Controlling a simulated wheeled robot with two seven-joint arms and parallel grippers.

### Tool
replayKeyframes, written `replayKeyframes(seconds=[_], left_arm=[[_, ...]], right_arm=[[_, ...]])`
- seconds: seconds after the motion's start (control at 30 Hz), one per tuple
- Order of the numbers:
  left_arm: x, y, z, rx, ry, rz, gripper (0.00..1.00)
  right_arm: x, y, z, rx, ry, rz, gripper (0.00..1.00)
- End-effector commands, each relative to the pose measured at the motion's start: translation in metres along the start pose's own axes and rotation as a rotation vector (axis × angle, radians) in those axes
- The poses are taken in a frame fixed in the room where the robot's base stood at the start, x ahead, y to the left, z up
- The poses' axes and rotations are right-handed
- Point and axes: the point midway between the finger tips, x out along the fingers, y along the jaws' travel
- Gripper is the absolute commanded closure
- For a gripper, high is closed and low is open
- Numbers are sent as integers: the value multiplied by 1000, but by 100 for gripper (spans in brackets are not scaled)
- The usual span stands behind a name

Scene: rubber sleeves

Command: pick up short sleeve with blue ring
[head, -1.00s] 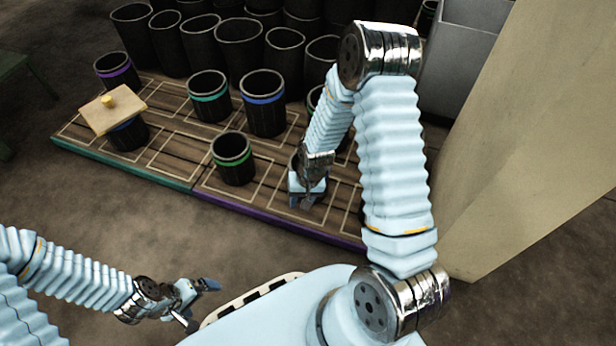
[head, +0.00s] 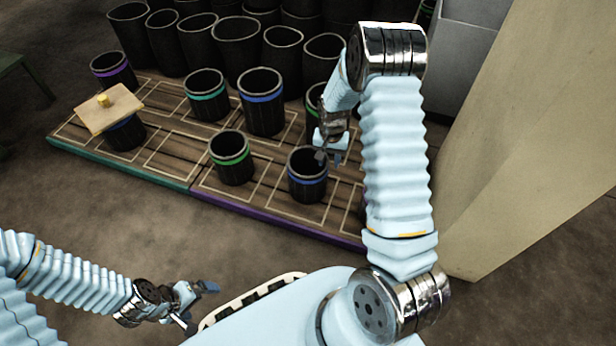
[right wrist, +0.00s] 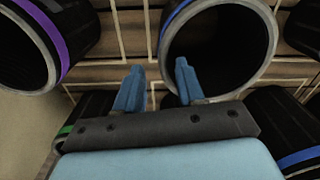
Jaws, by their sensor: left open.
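A short black sleeve with a blue ring (head: 307,178) stands upright on the wooden board, near its front edge. My right gripper (head: 331,150) is just behind and right of its rim in the head view. In the right wrist view a blue-ringed sleeve (right wrist: 262,52), apparently this one, shows its open mouth beyond the fingertips. My right gripper's fingers (right wrist: 158,76) are apart with nothing between them; whether one touches the rim I cannot tell. My left gripper (head: 200,302) is open and empty, low at the left, away from the board.
A short green-ringed sleeve (head: 231,158) stands left of it. A taller blue-ringed sleeve (head: 262,103) and a teal-ringed one (head: 206,97) stand behind. Another blue-ringed sleeve (head: 127,134) carries a wooden lid (head: 109,110). A purple-ringed sleeve (right wrist: 32,45) is close in the right wrist view.

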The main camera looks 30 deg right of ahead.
Motion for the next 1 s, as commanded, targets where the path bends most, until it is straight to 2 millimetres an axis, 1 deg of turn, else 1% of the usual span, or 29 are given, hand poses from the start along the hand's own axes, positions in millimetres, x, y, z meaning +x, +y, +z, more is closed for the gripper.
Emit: replayKeyframes(seconds=[0.13,0.3,0.33,0.4,0.57,0.6,0.67,0.83,1.0], left_arm=[[6,-2,0,0,1,0,0],[14,-6,0,-1,3,0,0],[15,-6,0,-1,4,0,0],[15,-6,-1,-1,4,0,0],[14,-6,-1,-1,4,0,0],[14,-6,-1,-1,4,0,0],[14,-6,-1,-1,4,0,0],[14,-5,-1,-1,4,0,0],[14,-5,-1,-1,4,0,0]], right_arm=[[17,-2,0,0,-1,0,62],[45,-4,0,1,0,1,62],[48,-4,0,1,1,0,62],[51,-4,0,1,1,0,62],[50,-4,0,0,2,-1,62],[50,-4,0,0,2,-1,65],[50,-4,0,0,2,-1,74],[50,-4,0,0,2,-1,100],[50,-4,0,0,2,-1,100]])
